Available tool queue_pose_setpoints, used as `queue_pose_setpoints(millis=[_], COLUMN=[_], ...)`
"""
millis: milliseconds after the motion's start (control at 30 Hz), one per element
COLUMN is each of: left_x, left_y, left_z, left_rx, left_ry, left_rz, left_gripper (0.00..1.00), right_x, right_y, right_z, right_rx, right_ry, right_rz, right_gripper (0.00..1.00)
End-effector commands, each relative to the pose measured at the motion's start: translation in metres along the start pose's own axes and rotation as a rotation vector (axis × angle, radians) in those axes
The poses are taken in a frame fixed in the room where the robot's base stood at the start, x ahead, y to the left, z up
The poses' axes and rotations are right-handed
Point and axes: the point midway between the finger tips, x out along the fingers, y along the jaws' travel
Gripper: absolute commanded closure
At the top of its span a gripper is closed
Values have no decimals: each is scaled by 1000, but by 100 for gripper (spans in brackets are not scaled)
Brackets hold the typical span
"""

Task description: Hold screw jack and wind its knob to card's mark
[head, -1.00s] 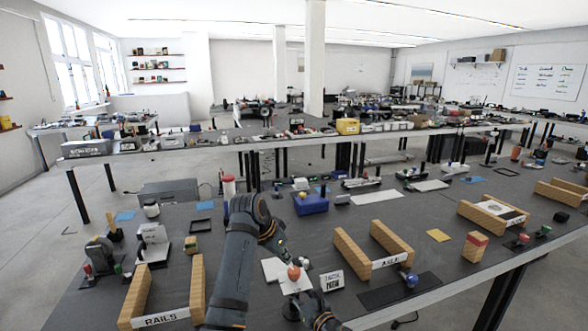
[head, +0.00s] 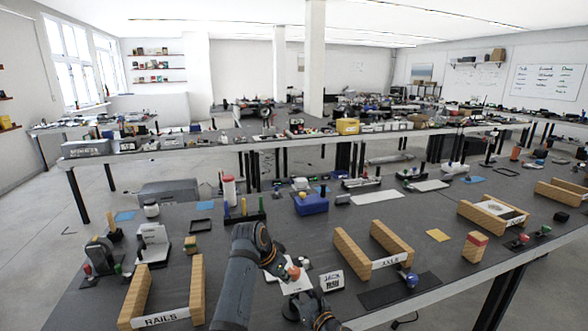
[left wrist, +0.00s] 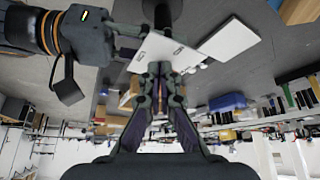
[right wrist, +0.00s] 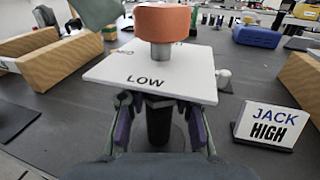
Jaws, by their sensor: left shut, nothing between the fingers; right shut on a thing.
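The screw jack has an orange knob (right wrist: 163,22) on a metal stem above a white plate (right wrist: 150,72) marked LOW, with other marks partly hidden. Its dark post (right wrist: 158,125) stands under the plate. My right gripper (right wrist: 160,112) is shut on the post below the plate. The card (right wrist: 270,124) reads JACK HIGH and stands right of the jack; it also shows in the head view (head: 331,281). My left gripper (left wrist: 160,72) is shut and empty, with its tips near the white plate (left wrist: 160,48). In the head view its tips are close to the orange knob (head: 293,272).
A wooden holder (head: 352,252) stands right of the jack, and a RAILS holder (head: 137,297) stands at the left. A blue box (head: 311,203) and a rack with coloured posts (head: 243,214) lie behind.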

Motion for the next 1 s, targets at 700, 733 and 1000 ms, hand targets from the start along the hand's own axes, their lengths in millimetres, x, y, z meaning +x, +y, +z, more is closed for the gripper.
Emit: queue_pose_setpoints(millis=[700,733,1000], left_x=[3,3,3], left_y=[-1,-1,-3], left_z=[-6,-6,-6], left_rx=[0,0,0], left_ry=[0,0,1], left_rz=[0,1,0], left_gripper=[100,100,100], right_x=[0,0,0], right_y=[0,0,1], right_z=[0,0,0], right_rx=[0,0,-1], right_ry=[0,0,-1], right_rz=[0,0,1], right_gripper=[100,100,100])
